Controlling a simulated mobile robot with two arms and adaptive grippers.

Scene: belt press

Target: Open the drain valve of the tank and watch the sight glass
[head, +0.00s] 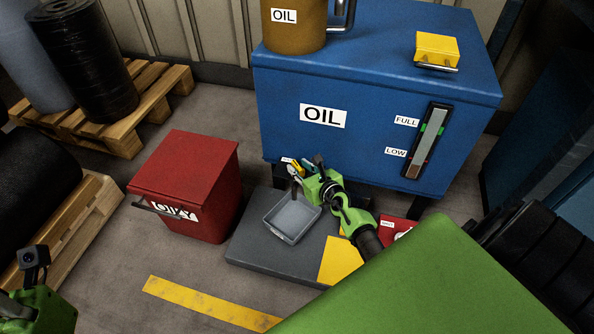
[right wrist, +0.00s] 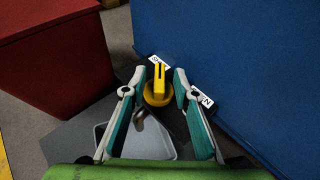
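The blue oil tank (head: 375,55) stands at the back right. Its sight glass (head: 428,140) is a tilted strip beside FULL and LOW labels, with a green mark near FULL; the tube is pale above and browner low down, and the exact level is hard to read. The yellow drain valve handle (right wrist: 158,88) is low on the tank front and points towards one of two small, partly hidden labels. My right gripper (right wrist: 157,80) is open, its fingers either side of the handle with gaps visible. My left gripper (head: 38,300) is at lower left, fingers not discernible.
A grey drip tray (head: 293,222) sits below the valve on a dark platform (head: 262,245). A red bin (head: 190,170) stands left of it. A brown oil can (head: 295,35) and a yellow box (head: 437,48) are on the tank top. Pallets (head: 125,130) are at left.

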